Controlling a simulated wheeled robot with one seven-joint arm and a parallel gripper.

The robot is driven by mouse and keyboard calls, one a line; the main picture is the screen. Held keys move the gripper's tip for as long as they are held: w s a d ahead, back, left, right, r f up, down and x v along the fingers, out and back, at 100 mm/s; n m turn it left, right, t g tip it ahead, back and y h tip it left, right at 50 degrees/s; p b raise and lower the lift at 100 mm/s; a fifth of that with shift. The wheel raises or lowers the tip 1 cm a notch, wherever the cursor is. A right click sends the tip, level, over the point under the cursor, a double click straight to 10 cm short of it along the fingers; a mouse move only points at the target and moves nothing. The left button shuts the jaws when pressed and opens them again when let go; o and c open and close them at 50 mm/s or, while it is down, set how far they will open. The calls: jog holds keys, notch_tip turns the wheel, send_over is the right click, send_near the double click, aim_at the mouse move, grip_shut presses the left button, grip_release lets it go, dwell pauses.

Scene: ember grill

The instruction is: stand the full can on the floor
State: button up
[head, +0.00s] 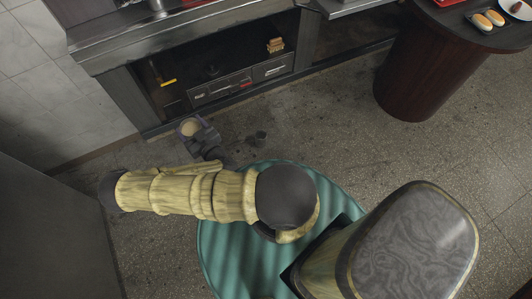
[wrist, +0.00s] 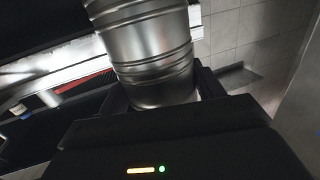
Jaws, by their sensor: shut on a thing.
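The can shows in the wrist view as a ribbed, silvery metal cylinder (wrist: 152,48), slanted in the picture. In the head view I see the can (head: 189,127) from above, with a pale beige top, near the front of the grill counter. My gripper (head: 196,130) is shut on it; its dark fingers also show on both sides of the can in the wrist view (wrist: 163,92). The can's lower end is hidden, and I cannot tell how high it is above the floor (head: 330,140).
The grill counter (head: 185,40) with open shelves stands just beyond the can. A small dark patch or thing (head: 258,138) is on the floor to the can's right. A round dark-wood pedestal (head: 428,70) stands at right. Speckled floor between is otherwise clear.

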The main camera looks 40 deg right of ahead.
jog(key=w+d+f+m+h+b, duration=0.1)
jog(key=w+d+f+b, duration=0.3)
jog(key=f+b, duration=1.1)
jog(key=w+d+f+m+g+h+b, duration=0.1)
jog(key=d+f+b, duration=0.6)
jog(key=f+b, duration=0.8)
jog(key=w+d+f+m+h+b, duration=0.3)
jog(key=w+d+f+h+b, duration=0.2)
jog(key=f+b, duration=1)
notch_tip(320, 180, down, 7)
jog(key=w+d, duration=0.1)
jog(key=w, duration=0.1)
jog(key=shift+w+g+b, duration=0.3)
jog(key=shift+g+b, duration=0.1)
notch_tip(320, 180, down, 6)
jog(key=b, duration=0.4)
jog(key=shift+f, duration=0.2)
jog(key=shift+f+b, duration=1.4)
jog(key=shift+f, duration=0.5)
